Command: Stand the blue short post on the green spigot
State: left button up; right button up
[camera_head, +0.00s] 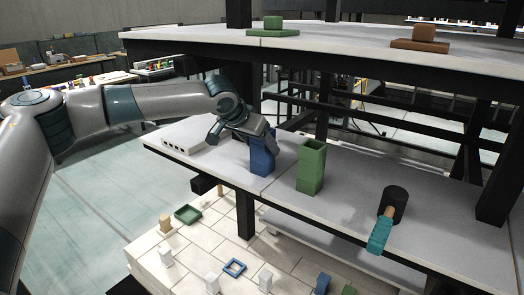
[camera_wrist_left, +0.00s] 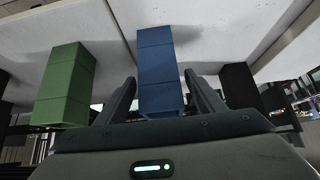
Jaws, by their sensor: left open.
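The blue short post (camera_head: 262,158) stands upright on the middle deck, left of a green post (camera_head: 311,168). The green spigot (camera_head: 273,25) rises from a flat green base on the upper deck, with nothing on it. My left gripper (camera_head: 256,132) is at the upper part of the blue post. In the left wrist view the open fingers (camera_wrist_left: 163,84) lie on either side of the blue post (camera_wrist_left: 155,45); whether they touch it cannot be told. The green post (camera_wrist_left: 66,88) is at the left there. My right gripper is not in view.
A brown spigot (camera_head: 421,36) on its base stands further right on the upper deck. A black-headed mallet (camera_head: 394,202) with a teal grip lies at the right of the middle deck. A pale box with holes (camera_head: 183,142) is at the left. The upper deck overhangs.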

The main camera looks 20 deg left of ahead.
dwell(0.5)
pick_arm(q)
jog(key=c, duration=1)
jog(key=shift+r, duration=0.15)
jog(key=c, duration=0.3)
jog(key=shift+w, duration=0.1)
jog(key=shift+r+p, duration=0.55)
jog(key=shift+p, duration=0.2)
jog(key=shift+r+p, duration=1.55)
jog(key=shift+p, duration=0.25)
